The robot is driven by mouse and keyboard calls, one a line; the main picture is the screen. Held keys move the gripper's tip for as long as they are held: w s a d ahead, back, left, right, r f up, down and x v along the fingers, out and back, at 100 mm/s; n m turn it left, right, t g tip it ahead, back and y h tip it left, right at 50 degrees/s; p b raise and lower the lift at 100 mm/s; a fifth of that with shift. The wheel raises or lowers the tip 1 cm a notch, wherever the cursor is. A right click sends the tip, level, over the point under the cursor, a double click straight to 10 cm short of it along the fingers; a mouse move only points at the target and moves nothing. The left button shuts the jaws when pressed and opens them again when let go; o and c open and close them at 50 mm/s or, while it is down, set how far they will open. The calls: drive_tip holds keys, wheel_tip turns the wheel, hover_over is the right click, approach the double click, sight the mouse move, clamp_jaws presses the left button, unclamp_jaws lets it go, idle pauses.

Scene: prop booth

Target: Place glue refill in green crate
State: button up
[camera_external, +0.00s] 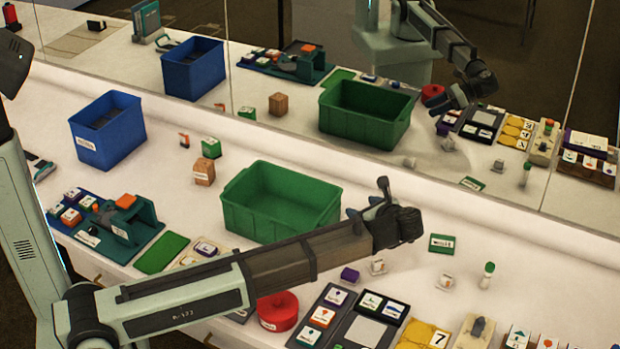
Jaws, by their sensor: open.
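The green crate (265,222) stands upright on the white table near the middle, and its visible inside looks empty. My gripper (371,202) is open and appears empty, raised just right of the crate's right end; my arm crosses in front of the crate's lower edge. I cannot tell for sure which item is the glue refill. A small white bottle with a green cap (487,276) stands upright to the right, apart from my gripper. A small white item with a label (446,282) and another similar one (377,267) are also on the table.
A mirror along the back repeats the scene. A blue bin (108,140) stands at left. Brown (204,172) and green (211,148) blocks stand left of the crate.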

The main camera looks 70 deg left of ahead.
drive_tip(key=s+a+r+n+h, duration=0.1)
drive_tip(key=a+r+h, duration=0.2)
drive_tip(key=a+h, duration=0.15)
drive_tip(key=m+t+h, duration=0.2)
drive_tip(key=m+h, duration=0.3)
drive_tip(key=h, duration=0.3)
approach(378, 260)
drive_tip(key=shift+s+f, duration=0.15)
drive_tip(key=shift+f, duration=4.95)
drive_tip(key=shift+c, duration=0.4)
drive_tip(key=c, duration=0.9)
